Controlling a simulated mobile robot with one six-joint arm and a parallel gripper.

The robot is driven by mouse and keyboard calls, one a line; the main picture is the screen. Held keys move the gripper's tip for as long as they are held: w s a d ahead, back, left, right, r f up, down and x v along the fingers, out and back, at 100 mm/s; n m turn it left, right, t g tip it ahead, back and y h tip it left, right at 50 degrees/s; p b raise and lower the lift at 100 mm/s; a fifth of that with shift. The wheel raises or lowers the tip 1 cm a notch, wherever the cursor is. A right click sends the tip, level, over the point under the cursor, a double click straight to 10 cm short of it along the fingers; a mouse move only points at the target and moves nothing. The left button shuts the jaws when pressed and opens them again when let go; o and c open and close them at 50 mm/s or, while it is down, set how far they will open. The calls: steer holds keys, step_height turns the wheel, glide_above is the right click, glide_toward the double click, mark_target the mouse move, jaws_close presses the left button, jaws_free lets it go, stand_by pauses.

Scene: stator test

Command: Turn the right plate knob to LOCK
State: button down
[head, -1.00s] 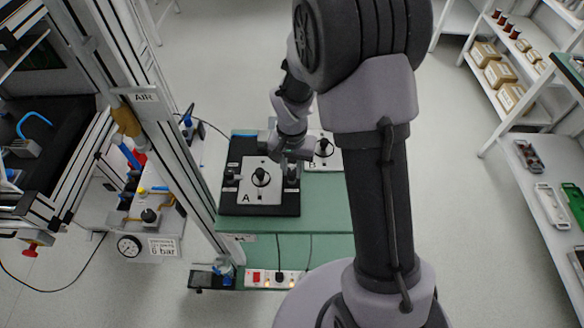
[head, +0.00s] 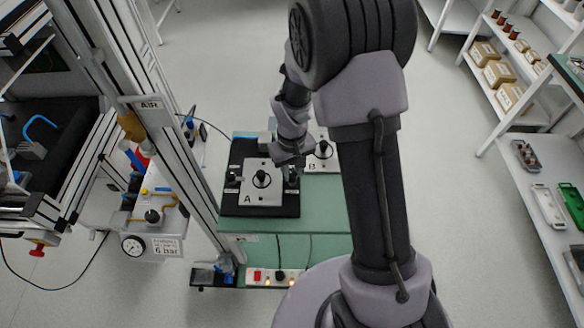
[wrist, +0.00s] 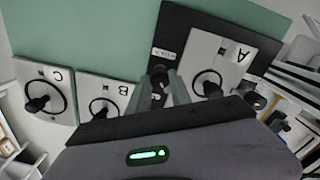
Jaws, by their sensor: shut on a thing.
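The black base (head: 228,208) holds white plate A (head: 250,194), with a round black ring and post at its centre. The right plate knob (head: 292,183) is a small black knob on the base, right of plate A, partly hidden by my gripper. The left knob (head: 232,179) stands on the other side of the plate. In the wrist view, the right knob (wrist: 158,72) sits between the two grey fingers of my gripper (wrist: 160,84), which is shut on it. The label beside that knob is too small to read for its setting.
Plate B (head: 324,160) lies right of the base on the green table (head: 325,215), and plate C (wrist: 55,80) shows in the wrist view. The metal frame post (head: 170,140) rises close on the left. The table's front part is clear.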

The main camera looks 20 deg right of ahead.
mark_target(292, 174)
steer(key=n+p, duration=0.1)
steer(key=n, duration=0.4)
steer(key=shift+r+n+p, duration=0.1)
steer(key=shift+n+p, duration=0.2)
steer(key=shift+p, duration=0.05)
steer(key=shift+n+p, duration=0.65)
steer(key=shift+n, duration=1.55)
steer(key=c, duration=1.2)
jaws_free()
steer(key=shift+o, duration=0.2)
step_height(292, 174, up, 17)
steer(key=p, duration=0.5)
steer(key=shift+r, duration=0.15)
